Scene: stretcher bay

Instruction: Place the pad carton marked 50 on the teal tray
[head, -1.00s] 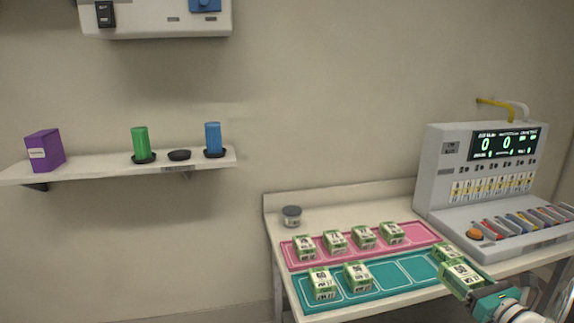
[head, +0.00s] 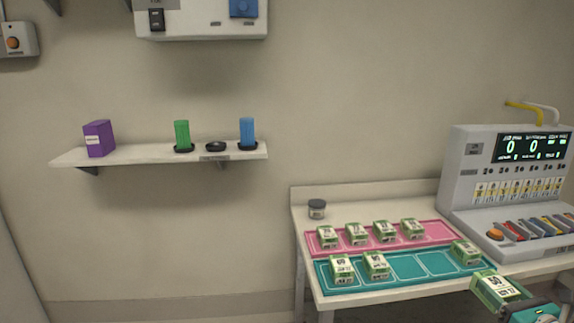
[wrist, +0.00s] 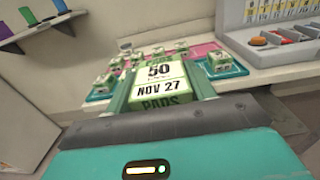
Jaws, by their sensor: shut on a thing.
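The green and white pad carton marked 50 (wrist: 158,76) is held between the two fingers of my gripper (wrist: 162,88), its label facing the wrist camera and also reading NOV 27. In the head view the carton (head: 496,289) is at the lower right, with my gripper (head: 518,304) shut on it, in front of the table. The teal tray (head: 405,265) lies along the table's near side. Two cartons (head: 342,268) stand in its left compartments and one carton (head: 466,252) at its right end. The two compartments between them are bare. The held carton appears apart from the tray.
A pink tray (head: 437,233) with several similar cartons lies behind the teal one. A dark jar (head: 316,209) stands at the back left. A grey console (head: 482,158) stands on the table's right. A wall shelf (head: 150,155) holds a purple box and cylinders.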

